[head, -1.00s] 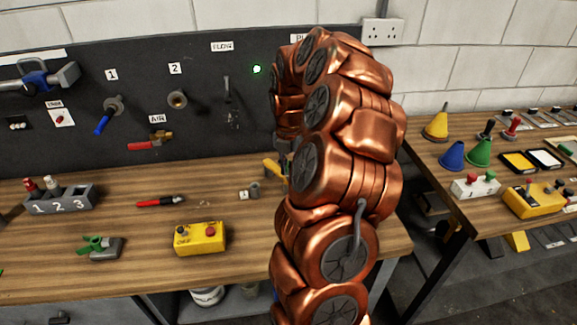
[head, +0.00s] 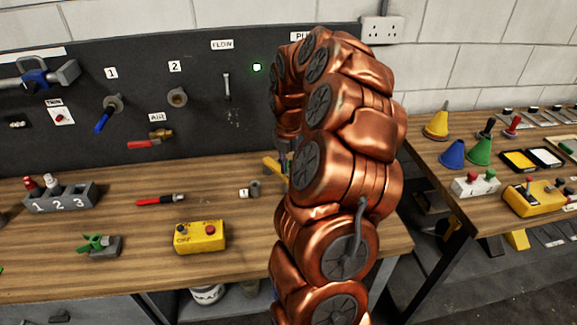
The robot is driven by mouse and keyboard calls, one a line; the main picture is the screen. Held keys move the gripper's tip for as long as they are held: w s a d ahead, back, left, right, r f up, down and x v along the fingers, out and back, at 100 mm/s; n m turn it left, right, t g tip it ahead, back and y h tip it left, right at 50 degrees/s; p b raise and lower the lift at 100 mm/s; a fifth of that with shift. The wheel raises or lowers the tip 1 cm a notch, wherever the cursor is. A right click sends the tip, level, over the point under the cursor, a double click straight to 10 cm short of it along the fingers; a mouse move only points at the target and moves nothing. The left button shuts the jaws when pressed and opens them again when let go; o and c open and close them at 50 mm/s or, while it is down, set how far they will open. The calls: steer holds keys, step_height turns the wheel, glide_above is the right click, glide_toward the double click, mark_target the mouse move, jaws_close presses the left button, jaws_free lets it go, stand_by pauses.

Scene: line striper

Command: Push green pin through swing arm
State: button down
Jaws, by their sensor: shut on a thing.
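My copper arm fills the middle of the head view, and its wrist bends down behind the nearer links. Only a dark sliver of my gripper (head: 284,150) shows at the arm's left edge, above the back of the bench. It is shut, but its fingertips and what they hold are hidden. A small yellow piece (head: 273,166) shows beside that sliver, partly behind the arm. I cannot tell whether they touch. I cannot make out the green pin or the swing arm. A green lever (head: 95,242) on a grey block lies on the left bench.
The wooden bench (head: 130,275) also holds a numbered grey block (head: 60,198), a red marker (head: 160,200), a yellow button box (head: 200,237) and a small grey cylinder (head: 254,189). A dark panel (head: 200,130) stands behind. Cones and boxes crowd the right bench (head: 425,150).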

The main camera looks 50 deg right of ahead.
steer(key=shift+f, duration=0.35)
steer(key=c, duration=0.7)
jaws_free()
steer(key=shift+r, duration=0.15)
steer(key=shift+r+p, duration=1.35)
steer(key=shift+r, duration=2.05)
